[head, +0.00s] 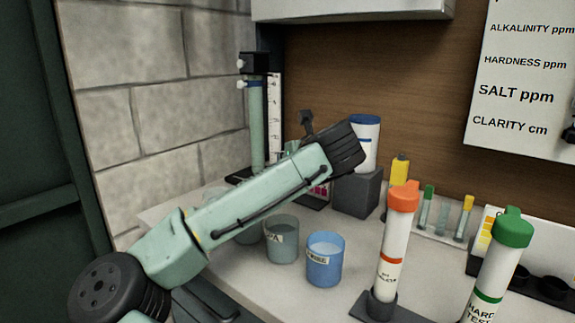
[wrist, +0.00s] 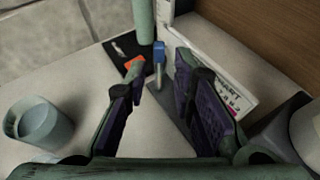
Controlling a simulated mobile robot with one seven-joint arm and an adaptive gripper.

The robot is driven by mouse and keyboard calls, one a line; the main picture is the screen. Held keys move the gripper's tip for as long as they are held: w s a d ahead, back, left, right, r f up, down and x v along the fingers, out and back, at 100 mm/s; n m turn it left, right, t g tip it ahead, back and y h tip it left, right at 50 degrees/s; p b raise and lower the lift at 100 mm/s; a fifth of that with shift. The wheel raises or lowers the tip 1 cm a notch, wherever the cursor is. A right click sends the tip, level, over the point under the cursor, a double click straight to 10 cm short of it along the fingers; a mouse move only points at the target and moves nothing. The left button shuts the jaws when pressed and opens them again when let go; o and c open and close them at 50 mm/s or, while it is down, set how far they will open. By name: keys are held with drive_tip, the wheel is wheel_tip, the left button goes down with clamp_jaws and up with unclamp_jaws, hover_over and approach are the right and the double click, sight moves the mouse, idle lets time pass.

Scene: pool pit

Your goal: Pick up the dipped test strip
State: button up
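My gripper (wrist: 165,72) is open in the wrist view, with its two dark-padded fingers apart and nothing seen held between them. I cannot pick out the dipped test strip with certainty. A small orange patch (wrist: 134,64) shows just beyond the left fingertip, over a dark base; I cannot tell whether it belongs to a strip. A small blue piece (wrist: 159,51) on a pale stem stands beyond the gap between the fingers. In the head view, my wrist and forearm hide the fingers and the counter behind them.
A tall clear column (head: 256,125) stands at the back. A grey cup (head: 282,245) and a blue cup (head: 325,263) stand below my arm. A blue-and-white container (head: 371,145) sits on a dark block (head: 358,198). Orange-capped (head: 389,250) and green-capped (head: 496,265) tubes stand front right.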

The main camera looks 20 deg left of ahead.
drive_tip(key=p+x, duration=0.2)
drive_tip(key=x, duration=0.6)
drive_tip(key=shift+a, duration=0.2)
drive_tip(key=shift+r, duration=0.15)
drive_tip(key=shift+c, duration=0.5)
drive_tip(key=c, duration=0.4)
